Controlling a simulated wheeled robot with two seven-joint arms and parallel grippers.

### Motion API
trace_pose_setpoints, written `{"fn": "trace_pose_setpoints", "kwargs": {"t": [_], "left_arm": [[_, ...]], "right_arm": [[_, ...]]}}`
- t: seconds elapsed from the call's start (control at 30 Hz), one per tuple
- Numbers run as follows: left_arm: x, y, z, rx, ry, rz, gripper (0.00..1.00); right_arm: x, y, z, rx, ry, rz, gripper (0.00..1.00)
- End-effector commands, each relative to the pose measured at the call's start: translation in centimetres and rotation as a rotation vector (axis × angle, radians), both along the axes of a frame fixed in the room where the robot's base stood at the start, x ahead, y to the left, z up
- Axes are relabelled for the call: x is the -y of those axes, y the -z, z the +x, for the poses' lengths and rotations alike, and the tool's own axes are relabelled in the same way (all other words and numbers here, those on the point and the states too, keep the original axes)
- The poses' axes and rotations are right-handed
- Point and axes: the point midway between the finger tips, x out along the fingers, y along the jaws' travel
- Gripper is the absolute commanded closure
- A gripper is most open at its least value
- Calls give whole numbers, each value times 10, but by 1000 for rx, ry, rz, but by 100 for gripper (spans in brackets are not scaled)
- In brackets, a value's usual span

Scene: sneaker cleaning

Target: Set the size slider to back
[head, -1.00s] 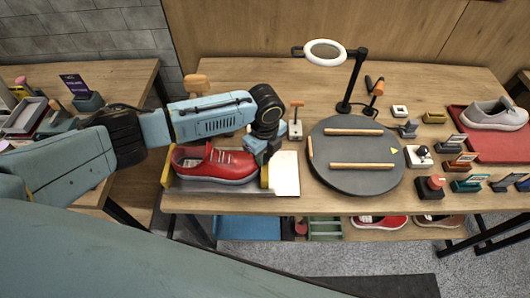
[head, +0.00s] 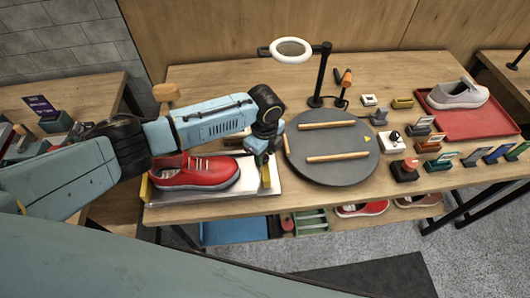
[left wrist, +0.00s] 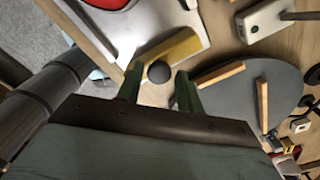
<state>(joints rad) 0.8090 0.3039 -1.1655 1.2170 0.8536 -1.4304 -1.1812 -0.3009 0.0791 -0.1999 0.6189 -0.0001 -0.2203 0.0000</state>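The size slider is a yellow bar (head: 265,177) standing across a silver tray (head: 215,193), near the tray's right end. A red sneaker (head: 195,173) lies on the tray, with a clear gap between it and the slider. In the left wrist view the yellow bar (left wrist: 188,43) carries a dark round knob (left wrist: 158,71). My left gripper (head: 264,157) is over the slider. In the left wrist view the left gripper's green fingers (left wrist: 158,80) are parted on either side of the knob, with narrow gaps showing. My right gripper is not in view.
A dark round turntable (head: 330,172) with wooden bars lies just right of the tray. A ring lamp (head: 292,49) stands behind it. Several small devices and a red mat (head: 470,123) with a grey sneaker (head: 458,94) fill the right side. The table's front edge is close below the tray.

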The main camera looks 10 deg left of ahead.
Motion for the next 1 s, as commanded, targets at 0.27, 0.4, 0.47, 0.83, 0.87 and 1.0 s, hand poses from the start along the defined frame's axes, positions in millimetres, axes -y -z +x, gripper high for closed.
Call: {"fn": "trace_pose_setpoints", "kwargs": {"t": [0.27,0.4,0.47,0.83,0.87,1.0], "left_arm": [[1,0,0,-1,2,0,51],[1,-3,0,0,3,0,51],[0,-8,0,0,3,0,51],[0,-84,1,4,4,-2,51],[1,-90,1,4,4,-1,51],[0,-114,0,2,2,0,51]], "right_arm": [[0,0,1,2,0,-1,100],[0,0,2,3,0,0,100],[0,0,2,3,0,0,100],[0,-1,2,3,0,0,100],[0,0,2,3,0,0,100],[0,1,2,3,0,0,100]]}}
